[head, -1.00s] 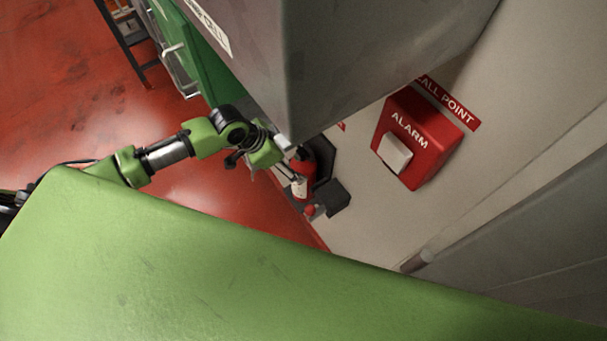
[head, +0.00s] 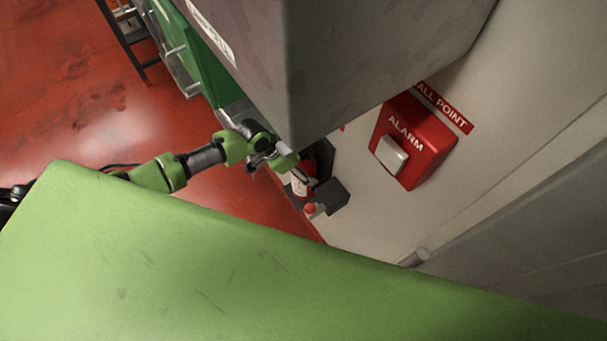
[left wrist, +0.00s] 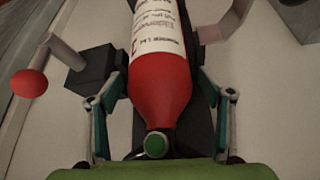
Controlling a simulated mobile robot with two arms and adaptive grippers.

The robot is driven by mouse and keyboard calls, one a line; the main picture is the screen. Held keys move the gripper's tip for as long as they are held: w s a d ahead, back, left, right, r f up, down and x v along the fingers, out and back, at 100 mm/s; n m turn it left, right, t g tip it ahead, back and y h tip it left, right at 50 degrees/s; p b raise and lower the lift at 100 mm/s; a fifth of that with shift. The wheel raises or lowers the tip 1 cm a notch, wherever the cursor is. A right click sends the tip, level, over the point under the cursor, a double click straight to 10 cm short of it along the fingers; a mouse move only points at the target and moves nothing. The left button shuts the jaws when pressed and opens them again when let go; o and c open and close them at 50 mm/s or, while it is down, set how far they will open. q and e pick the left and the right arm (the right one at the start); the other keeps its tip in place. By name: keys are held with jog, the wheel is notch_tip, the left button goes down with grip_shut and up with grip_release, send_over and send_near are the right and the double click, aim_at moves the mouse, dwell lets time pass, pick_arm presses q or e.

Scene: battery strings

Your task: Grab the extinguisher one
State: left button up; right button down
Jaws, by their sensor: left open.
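The red fire extinguisher (head: 302,184) with a white label is low by the wall, in a dark holder (head: 322,160), partly hidden by my left gripper and the grey cabinet. In the left wrist view the extinguisher (left wrist: 160,85) fills the middle, with its narrowed end and a green round cap toward me. My left gripper (head: 292,170) is open at the extinguisher. In the left wrist view its two fingers (left wrist: 162,88) stand on either side of the red body, with the extinguisher between them; whether they touch it I cannot tell. My right gripper is not in view.
A grey cabinet (head: 350,70) hangs close above my left arm. A red alarm box (head: 412,142) is on the wall to the right. A dark block (head: 333,196) and a red knob (left wrist: 29,83) are beside the extinguisher. The red floor (head: 80,90) is open at left.

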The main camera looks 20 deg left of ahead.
pick_arm(q)
grip_shut()
jog(key=shift+w+r, duration=0.25)
